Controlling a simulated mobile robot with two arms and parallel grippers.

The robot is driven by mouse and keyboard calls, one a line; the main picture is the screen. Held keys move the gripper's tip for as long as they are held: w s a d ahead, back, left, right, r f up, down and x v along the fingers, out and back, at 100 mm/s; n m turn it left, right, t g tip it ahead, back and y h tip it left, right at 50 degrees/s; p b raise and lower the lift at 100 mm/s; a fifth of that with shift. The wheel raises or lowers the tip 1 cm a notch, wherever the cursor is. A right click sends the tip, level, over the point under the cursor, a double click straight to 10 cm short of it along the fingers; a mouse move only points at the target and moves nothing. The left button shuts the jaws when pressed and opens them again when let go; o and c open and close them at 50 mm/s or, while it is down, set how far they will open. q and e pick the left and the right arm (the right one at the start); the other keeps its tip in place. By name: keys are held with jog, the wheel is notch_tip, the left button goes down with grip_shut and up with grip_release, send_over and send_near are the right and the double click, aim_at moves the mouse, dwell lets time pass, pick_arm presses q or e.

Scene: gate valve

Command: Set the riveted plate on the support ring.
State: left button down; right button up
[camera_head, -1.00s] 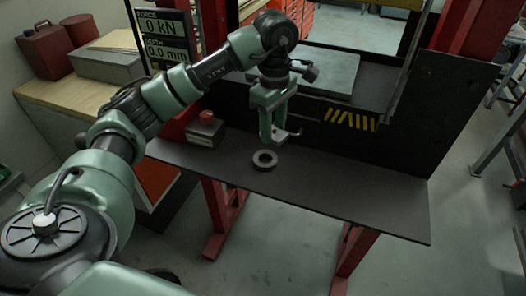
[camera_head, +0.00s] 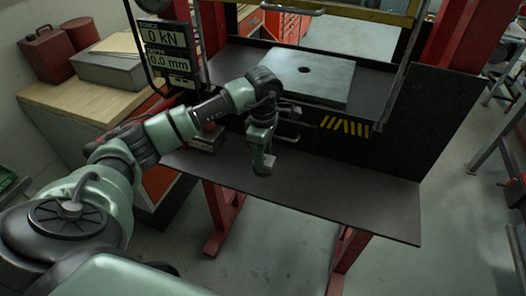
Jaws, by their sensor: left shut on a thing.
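My left gripper (camera_head: 264,168) points down low over the dark front shelf (camera_head: 340,201). It is shut on a small light grey piece (camera_head: 272,160) at its fingertips, which looks like the riveted plate; no rivets can be made out. The support ring does not show now; the gripper covers the part of the shelf where it lay, so I cannot tell whether the held piece touches it. My right gripper is out of view.
A large grey plate with a central hole (camera_head: 305,73) lies on the press bed behind. A small box with a red button (camera_head: 207,138) stands left of the gripper. The display (camera_head: 169,49) reads 0 kN and 0.0 mm. The shelf's right side is clear.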

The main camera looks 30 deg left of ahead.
pick_arm(q)
jog(key=shift+f, duration=0.1)
jog(key=c, duration=0.9)
grip_release()
jog(key=shift+o, duration=0.2)
jog(key=shift+r, duration=0.2)
jog(key=shift+w+r, duration=0.1)
jog(key=shift+r, duration=0.1)
notch_tip(320, 180, up, 12)
jog(key=b, duration=0.3)
jog(key=shift+f+b, duration=0.2)
jog(key=shift+b, duration=0.1)
